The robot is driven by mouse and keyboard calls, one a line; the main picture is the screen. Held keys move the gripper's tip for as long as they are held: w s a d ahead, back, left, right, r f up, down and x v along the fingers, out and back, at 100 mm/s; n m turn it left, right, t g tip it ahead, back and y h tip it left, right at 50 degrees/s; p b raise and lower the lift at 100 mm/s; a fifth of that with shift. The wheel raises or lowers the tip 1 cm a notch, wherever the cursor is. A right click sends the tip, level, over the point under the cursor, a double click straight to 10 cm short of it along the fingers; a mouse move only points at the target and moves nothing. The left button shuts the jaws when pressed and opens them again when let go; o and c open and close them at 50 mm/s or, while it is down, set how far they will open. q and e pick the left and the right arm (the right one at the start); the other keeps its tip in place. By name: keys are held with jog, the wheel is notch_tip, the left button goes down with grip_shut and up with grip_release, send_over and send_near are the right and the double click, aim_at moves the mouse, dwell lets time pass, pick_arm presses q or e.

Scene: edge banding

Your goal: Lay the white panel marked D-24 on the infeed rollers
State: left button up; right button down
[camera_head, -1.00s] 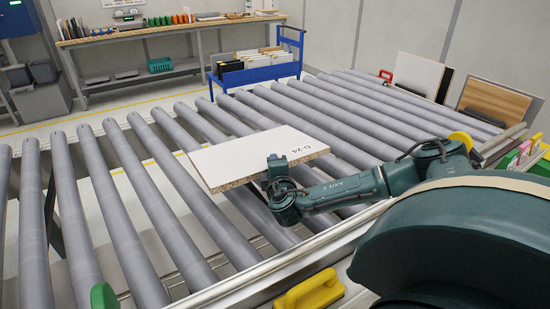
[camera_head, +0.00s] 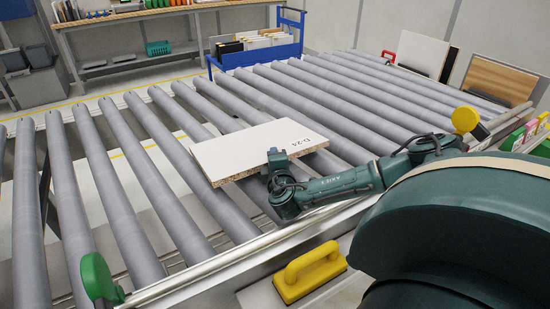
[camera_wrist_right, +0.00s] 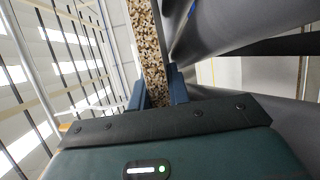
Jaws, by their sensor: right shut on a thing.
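The white panel marked D-24 (camera_head: 240,152) lies nearly flat over the rollers (camera_head: 185,185) in the head view, its label near its right end. Its speckled chipboard edge (camera_wrist_right: 150,50) shows in the right wrist view. My right gripper (camera_head: 277,160) is shut on the panel's near edge, with one finger on top. The fingers also show on both sides of that edge in the wrist view (camera_wrist_right: 155,88). A roller (camera_wrist_right: 205,30) is close beside the panel there. I cannot tell whether the panel touches the rollers. My left gripper is not in view.
A yellow handle (camera_head: 310,271) and a green rounded part (camera_head: 99,279) are at the near side. A blue cart with upright panels (camera_head: 255,50) stands behind the rollers. More boards (camera_head: 425,53) lean at the right. The rollers around the panel are bare.

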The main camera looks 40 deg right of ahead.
jog(key=shift+w+r, duration=0.1)
jog(key=shift+r, duration=0.15)
jog(key=c, duration=1.3)
grip_release()
jog(key=shift+o, duration=0.7)
jog(key=shift+s+f, duration=0.2)
jog(key=shift+f, duration=0.2)
jog(key=o, duration=1)
jog(key=shift+r, duration=0.15)
jog(key=shift+c, duration=0.2)
jog(key=shift+a, duration=0.1)
